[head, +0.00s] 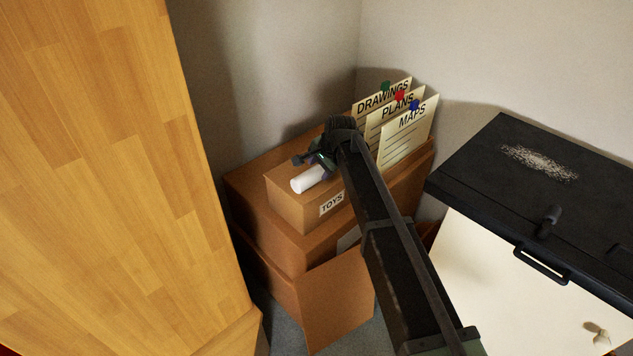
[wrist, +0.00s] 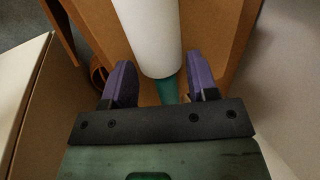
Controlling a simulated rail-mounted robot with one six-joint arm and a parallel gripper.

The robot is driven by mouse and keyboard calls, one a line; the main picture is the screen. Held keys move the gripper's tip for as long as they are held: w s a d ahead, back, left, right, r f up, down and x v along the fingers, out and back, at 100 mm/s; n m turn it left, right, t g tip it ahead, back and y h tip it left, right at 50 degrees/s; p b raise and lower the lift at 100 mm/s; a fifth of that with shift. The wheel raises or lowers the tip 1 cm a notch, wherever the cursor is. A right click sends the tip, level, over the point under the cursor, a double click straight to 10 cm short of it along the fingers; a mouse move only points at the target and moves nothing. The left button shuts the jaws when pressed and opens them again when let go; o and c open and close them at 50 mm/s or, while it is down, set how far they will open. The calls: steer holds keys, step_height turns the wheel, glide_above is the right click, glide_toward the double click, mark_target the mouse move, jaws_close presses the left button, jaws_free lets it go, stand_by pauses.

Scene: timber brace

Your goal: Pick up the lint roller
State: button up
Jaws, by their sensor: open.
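The lint roller has a white cylindrical head (head: 307,180) and lies on top of the small cardboard box labelled TOYS (head: 290,204). In the wrist view its white roll (wrist: 150,35) runs up out of the frame, and its teal handle (wrist: 170,90) lies between my two purple fingers. My gripper (wrist: 155,82) is open, with one finger on each side of the roller and a gap to each. In the head view my gripper (head: 318,160) is at the handle end of the roller, and my arm hides part of the box. Whether the fingers touch the handle is unclear.
The TOYS box stands on larger stacked cardboard boxes (head: 250,191). Cards marked DRAWINGS, PLANS and MAPS (head: 410,130) stand behind, close to the wall. A tall wooden panel (head: 100,150) is at the left, and a black-topped cabinet (head: 480,165) at the right.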

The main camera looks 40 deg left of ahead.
mark_target(319, 168)
steer(key=b+x, duration=0.1)
steer(key=x, duration=0.1)
steer(key=shift+f, duration=0.3)
steer(key=shift+r, duration=0.25)
steer(key=c, duration=0.6)
step_height(319, 168, up, 20)
steer(key=p, duration=2)
